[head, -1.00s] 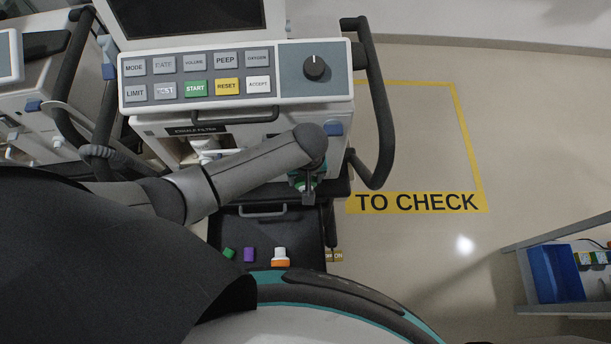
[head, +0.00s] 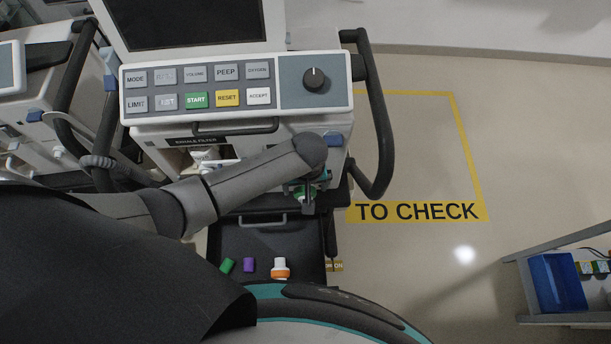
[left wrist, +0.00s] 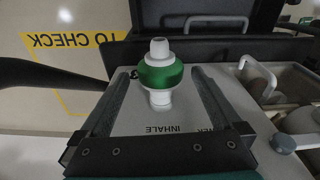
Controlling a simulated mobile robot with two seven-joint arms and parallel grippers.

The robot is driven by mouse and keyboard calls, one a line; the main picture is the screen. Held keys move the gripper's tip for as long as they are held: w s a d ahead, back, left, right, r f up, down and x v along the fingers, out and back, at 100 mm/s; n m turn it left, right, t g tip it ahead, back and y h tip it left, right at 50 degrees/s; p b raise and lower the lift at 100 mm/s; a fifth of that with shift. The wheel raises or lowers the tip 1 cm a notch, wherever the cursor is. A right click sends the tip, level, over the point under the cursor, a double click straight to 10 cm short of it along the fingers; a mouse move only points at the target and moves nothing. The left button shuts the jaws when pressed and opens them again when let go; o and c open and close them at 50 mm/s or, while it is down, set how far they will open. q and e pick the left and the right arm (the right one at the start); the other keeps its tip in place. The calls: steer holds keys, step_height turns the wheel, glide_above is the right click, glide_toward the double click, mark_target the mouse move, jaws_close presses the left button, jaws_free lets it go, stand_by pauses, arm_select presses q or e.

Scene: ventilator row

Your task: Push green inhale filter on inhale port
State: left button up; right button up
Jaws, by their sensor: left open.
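The green inhale filter (left wrist: 161,75), a green disc with white stubs at both ends, is in the left wrist view. Its near stub meets the white ventilator panel above the INHALE label (left wrist: 162,130). The port is hidden beneath it, and I cannot tell how far the filter is seated. My left gripper (left wrist: 160,90) is open, one finger on each side of the filter, with visible gaps. In the head view, a bit of green filter (head: 298,193) shows beside my left gripper (head: 309,200) below the ventilator (head: 238,92). My right gripper is not in view.
A dark drawer tray (head: 292,230) below holds a green piece (head: 227,265), a purple piece (head: 249,265) and a white-and-orange piece (head: 281,268). The TO CHECK floor area (head: 415,150) is clear.

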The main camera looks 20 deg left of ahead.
arm_select(q)
step_height(320, 180, up, 15)
steer(key=s+p, duration=0.1)
steer(key=p, duration=0.4)
steer(key=shift+s+d, duration=0.25)
steer(key=shift+d, duration=0.1)
steer(key=shift+f, duration=0.1)
